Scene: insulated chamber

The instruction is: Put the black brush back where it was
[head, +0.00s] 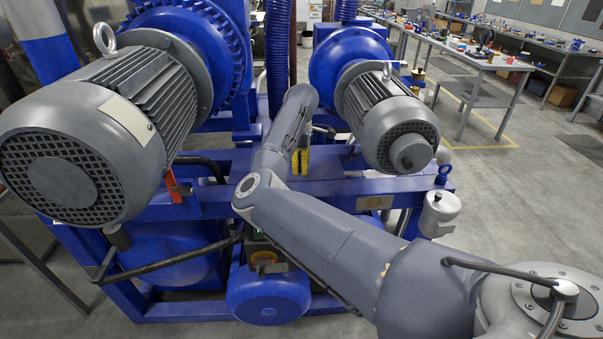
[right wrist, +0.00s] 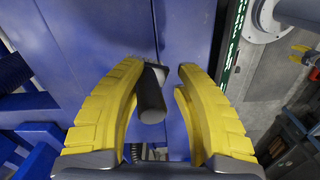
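My right gripper (head: 300,162) shows by its yellow fingers among the blue machine's frame in the head view. In the right wrist view its two curved yellow fingers (right wrist: 162,66) are apart. A dark cylindrical thing (right wrist: 150,102), which looks like the black brush, lies between them. It is close to or touching the left finger, and a gap shows between it and the right finger. Blue panel surface lies behind it; I cannot tell if it touches that. The brush cannot be made out in the head view.
Blue frame bars (head: 395,186) surround my right gripper. Large grey motors stand at the left (head: 95,135) and right (head: 385,108). A small grey canister (head: 439,212) is on the frame's right. A workbench (head: 480,62) with small items stands at the back right, with open floor before it.

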